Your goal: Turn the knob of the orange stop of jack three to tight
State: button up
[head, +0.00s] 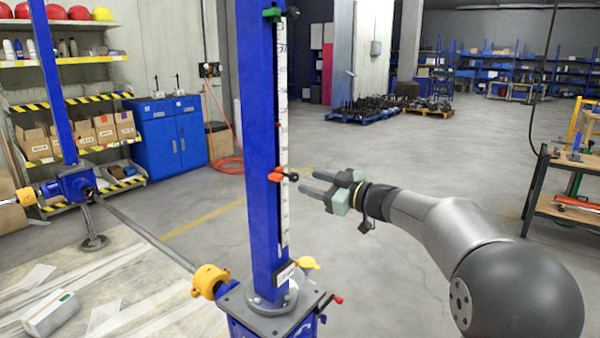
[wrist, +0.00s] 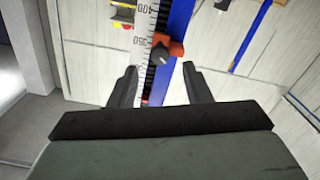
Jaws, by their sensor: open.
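The orange stop (head: 277,175) sits on the blue upright column of the near jack (head: 262,120), beside its white scale. Its dark knob (head: 293,177) points toward my gripper. My gripper (head: 308,183) is open and empty, just right of the knob with a small gap. In the wrist view the orange stop (wrist: 176,48) and its black knob (wrist: 160,53) lie ahead of my gripper (wrist: 159,71), near the 350 mark. The knob appears between the lines of the two fingers. I see no jack number, and cannot tell how tight the knob is.
A green stop (head: 272,14) sits higher on the column. A yellow coupling (head: 209,281) and shaft (head: 150,236) run left to another jack (head: 75,184). A small red-tipped handle (head: 337,299) is at the base. A workbench (head: 565,205) stands right. Floor behind my gripper is clear.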

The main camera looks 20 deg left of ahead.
aim_at(296, 178)
jog(key=p+x, duration=0.1)
jog(key=x, duration=0.4)
grip_shut()
jog(key=shift+f+b, duration=0.15)
jog(key=shift+b, duration=0.25)
